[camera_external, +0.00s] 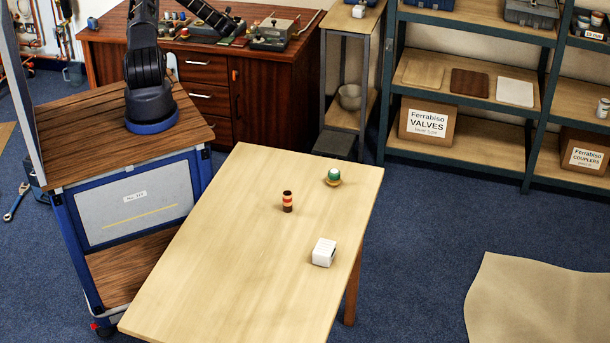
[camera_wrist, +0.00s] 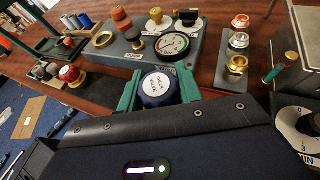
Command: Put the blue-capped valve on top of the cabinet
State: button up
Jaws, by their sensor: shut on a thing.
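The blue-capped valve (camera_wrist: 157,84), with a round white label on its cap, sits between the green fingers of my gripper (camera_wrist: 158,92) in the wrist view. My gripper is shut on it. The valve's lower part is hidden, so I cannot tell whether it touches the surface below. The reddish-brown wooden cabinet (camera_external: 285,98) with drawers stands at the back left in the external view. Its top (camera_wrist: 105,88) shows around the valve in the wrist view. My arm reaches towards the cabinet top in the external view, where the valve cannot be made out.
A grey block with a gauge (camera_wrist: 174,44) stands just beyond the valve. A grey holder with brass fittings (camera_wrist: 236,50) is to its right, and a red-capped part (camera_wrist: 70,74) to its left. The pale table (camera_external: 215,270) carries several small objects.

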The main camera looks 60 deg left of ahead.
jog(key=r+n+g, duration=0.1)
jog(key=r+g, duration=0.1)
send_over(210, 40)
jog(key=shift+n, duration=0.3)
jog(key=shift+w+a+f, duration=0.1)
jog(key=shift+f, duration=1.7)
jog(key=shift+w+a+f, duration=0.1)
jog(key=shift+f, duration=1.7)
jog(key=shift+s+f, duration=0.1)
jog(key=shift+f, duration=0.25)
jog(key=o, duration=1.2)
jog(key=shift+d, duration=0.1)
